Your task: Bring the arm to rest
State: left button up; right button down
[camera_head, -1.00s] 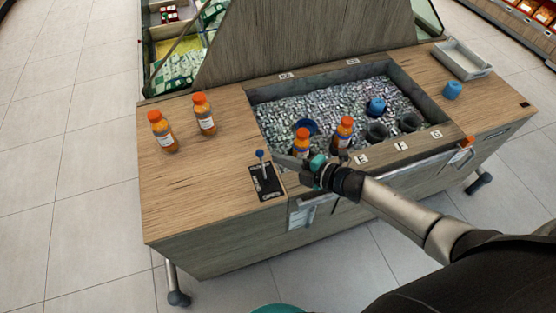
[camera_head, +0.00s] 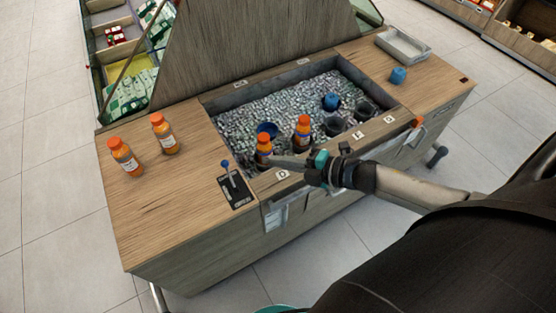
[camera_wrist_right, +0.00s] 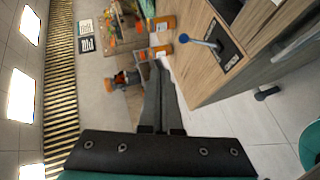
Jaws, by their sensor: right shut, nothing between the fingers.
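My right gripper (camera_head: 276,161) shows in the head view, with its arm coming in from the right. It is shut and empty, over the front edge of the wooden counter (camera_head: 180,205). Its tip is close to an orange-capped bottle (camera_head: 264,147) standing in the ice; I cannot tell if they touch. In the right wrist view the two fingers (camera_wrist_right: 159,85) lie together with nothing between them. My left gripper is not in view.
Another orange-capped bottle (camera_head: 302,132) and blue items (camera_head: 331,101) sit in the ice bin (camera_head: 245,120). A blue-knobbed lever (camera_head: 229,175) stands left of my gripper. Two bottles (camera_head: 164,134) stand on the counter's left. A white tray (camera_head: 403,46) lies at the back right.

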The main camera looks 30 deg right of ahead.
jog(key=s+d+f+m+g+h+b, duration=0.1)
jog(key=s+d+f+m+h+b, duration=0.2)
jog(key=f, duration=0.6)
jog(key=s+d+f+m+g+h, duration=0.1)
jog(key=s+f+m+h, duration=0.1)
jog(key=s+f+m, duration=0.5)
jog(key=s+d+f+m+g+h+b, duration=0.1)
jog(key=d+f+m+h+b, duration=0.15)
jog(key=f, duration=0.85)
jog(key=s+a+f+m+g, duration=0.2)
jog(key=s+a+f, duration=0.1)
jog(key=s, duration=0.5)
jog(key=s+a+f+m+g+b, duration=0.1)
jog(key=s+a+f+m+g, duration=0.1)
jog(key=s+f, duration=0.4)
jog(key=s+a+f+m+g+h, duration=0.1)
jog(key=s+a+f+m+g, duration=0.2)
jog(key=s, duration=0.7)
jog(key=shift+a+f+m+g+b, duration=0.35)
jog(key=shift+f+m, duration=0.2)
jog(key=shift+f, duration=0.25)
jog(key=shift+s, duration=0.15)
